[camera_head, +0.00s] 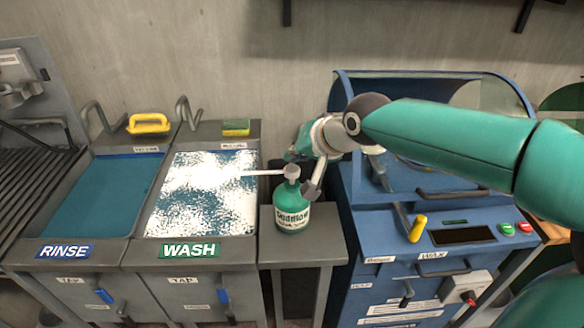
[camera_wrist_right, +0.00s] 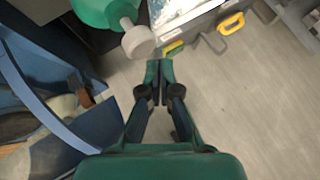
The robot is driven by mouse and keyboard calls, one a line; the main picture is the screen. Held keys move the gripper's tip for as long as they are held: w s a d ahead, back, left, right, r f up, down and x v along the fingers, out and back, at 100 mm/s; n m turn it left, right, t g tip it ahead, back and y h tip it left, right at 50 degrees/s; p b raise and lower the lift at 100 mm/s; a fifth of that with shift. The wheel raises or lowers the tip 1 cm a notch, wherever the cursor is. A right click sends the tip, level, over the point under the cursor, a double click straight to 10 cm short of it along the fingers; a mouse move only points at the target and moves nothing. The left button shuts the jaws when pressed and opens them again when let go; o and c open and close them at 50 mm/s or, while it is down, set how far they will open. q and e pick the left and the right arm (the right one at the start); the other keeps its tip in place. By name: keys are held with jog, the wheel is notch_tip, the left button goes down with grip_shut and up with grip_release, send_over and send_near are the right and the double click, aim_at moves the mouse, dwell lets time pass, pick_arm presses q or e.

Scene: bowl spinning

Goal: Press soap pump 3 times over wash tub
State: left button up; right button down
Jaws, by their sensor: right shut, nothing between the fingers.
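The green soap bottle (camera_head: 291,214) stands upright on a grey stand right of the wash tub. Its pale pump head (camera_head: 291,171) has a long spout pointing left over the tub's edge. The wash tub (camera_head: 252,190) holds blue water with white foam. My left gripper is out of view.
The rinse tub (camera_head: 110,195) is left of the wash tub. A yellow-handled brush (camera_head: 149,124) and a green-yellow sponge (camera_head: 236,127) lie behind the tubs. A blue machine (camera_head: 372,225) with a yellow lever (camera_head: 417,228) stands close on the right.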

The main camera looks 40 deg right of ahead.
jog(key=shift+f, duration=0.1)
dwell(0.5)
jog(key=shift+f+b, duration=0.25)
jog(key=shift+b, duration=0.2)
jog(key=shift+s+a+f+b, duration=0.1)
jog(key=shift+f+b, duration=0.75)
jog(key=shift+f, duration=0.2)
dwell(0.6)
dwell(0.4)
jog(key=shift+r+p, duration=1.05)
jog(key=shift+r, duration=0.35)
notch_tip(320, 180, up, 5)
jog(key=p, duration=0.4)
dwell(0.3)
